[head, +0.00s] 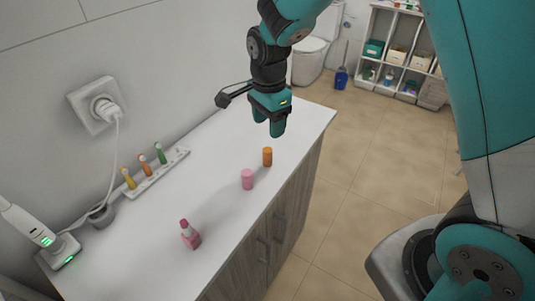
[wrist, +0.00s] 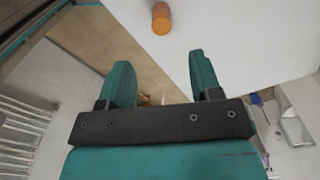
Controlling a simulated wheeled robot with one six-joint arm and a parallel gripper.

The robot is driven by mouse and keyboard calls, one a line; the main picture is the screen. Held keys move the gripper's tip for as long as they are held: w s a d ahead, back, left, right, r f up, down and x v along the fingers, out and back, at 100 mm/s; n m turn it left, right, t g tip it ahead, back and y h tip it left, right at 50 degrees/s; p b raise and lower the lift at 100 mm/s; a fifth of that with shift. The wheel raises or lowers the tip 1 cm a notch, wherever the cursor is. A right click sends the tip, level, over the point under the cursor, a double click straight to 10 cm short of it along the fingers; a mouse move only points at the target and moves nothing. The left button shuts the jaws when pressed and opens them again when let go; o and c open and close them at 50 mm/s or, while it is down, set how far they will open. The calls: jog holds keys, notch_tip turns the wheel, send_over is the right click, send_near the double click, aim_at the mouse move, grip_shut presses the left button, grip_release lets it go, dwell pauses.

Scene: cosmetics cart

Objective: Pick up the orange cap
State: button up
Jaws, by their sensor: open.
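The orange cap (head: 267,157) is a small cylinder standing upright on the white counter near its right edge. In the wrist view the orange cap (wrist: 161,18) is at the top, beyond the fingertips. My gripper (head: 277,128) is above the counter, a little behind and above the cap, and does not touch it. In the wrist view my gripper (wrist: 160,75) has its two teal fingers spread apart with nothing between them.
A pink cylinder (head: 247,179) stands close to the cap, to its front left. A white rack (head: 155,176) with several coloured items lies along the wall. The counter's far end is clear.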

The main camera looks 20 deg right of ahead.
aim_at(268, 149)
notch_tip(268, 149, down, 6)
jog(key=shift+f+p, duration=0.15)
jog(key=shift+p, duration=0.3)
jog(key=shift+w+a+f+p, duration=0.1)
jog(key=shift+f+p, duration=0.85)
jog(key=shift+f, duration=1.65)
jog(key=c, duration=1)
